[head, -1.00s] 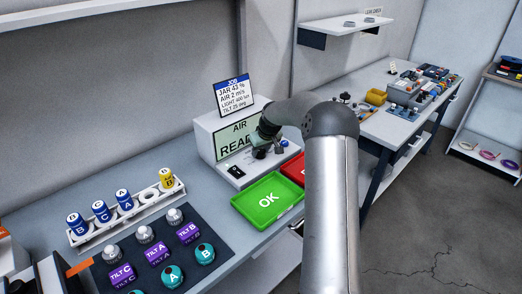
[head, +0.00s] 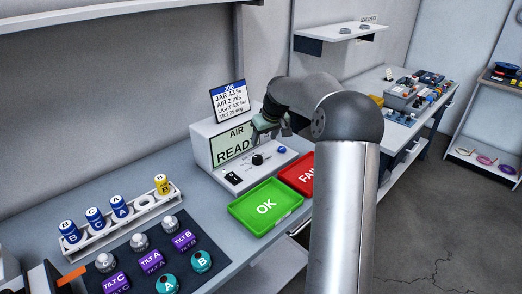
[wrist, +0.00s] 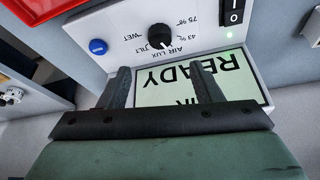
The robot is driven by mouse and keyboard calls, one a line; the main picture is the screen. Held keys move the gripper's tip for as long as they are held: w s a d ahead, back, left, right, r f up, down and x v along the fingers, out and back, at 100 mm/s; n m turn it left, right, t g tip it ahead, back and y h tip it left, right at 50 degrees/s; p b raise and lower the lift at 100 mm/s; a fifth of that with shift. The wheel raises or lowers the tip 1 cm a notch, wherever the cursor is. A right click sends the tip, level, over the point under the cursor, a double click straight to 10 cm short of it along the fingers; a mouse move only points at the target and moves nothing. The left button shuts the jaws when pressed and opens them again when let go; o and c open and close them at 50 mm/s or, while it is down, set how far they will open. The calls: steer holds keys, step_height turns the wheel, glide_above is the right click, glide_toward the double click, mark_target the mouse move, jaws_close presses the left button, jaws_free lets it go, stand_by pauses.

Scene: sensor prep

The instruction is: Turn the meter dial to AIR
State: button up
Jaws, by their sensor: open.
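The meter (head: 205,150) is a white box on the bench; its screen (head: 232,145) reads AIR and READY. Its black dial (head: 257,158) sits on the sloped front panel. In the wrist view the dial (wrist: 160,36) appears upside down, its pale mark toward the AIR and LUX labels; which one exactly is hard to tell. My gripper (head: 268,132) is above the panel, in front of the screen's right part. In the wrist view my gripper (wrist: 164,82) is open and empty, its two fingers over the screen, apart from the dial.
A black rocker switch (head: 233,178) and a blue button (head: 281,150) flank the dial. A green OK tray (head: 240,209) and red FAIL tray (head: 296,183) lie before the meter. A job card (head: 229,99) stands on top. A rack (head: 100,237) of labelled jars is at left.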

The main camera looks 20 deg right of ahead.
steer(key=v, duration=0.5)
steer(key=shift+s+r, duration=0.15)
steer(key=shift+r, duration=0.2)
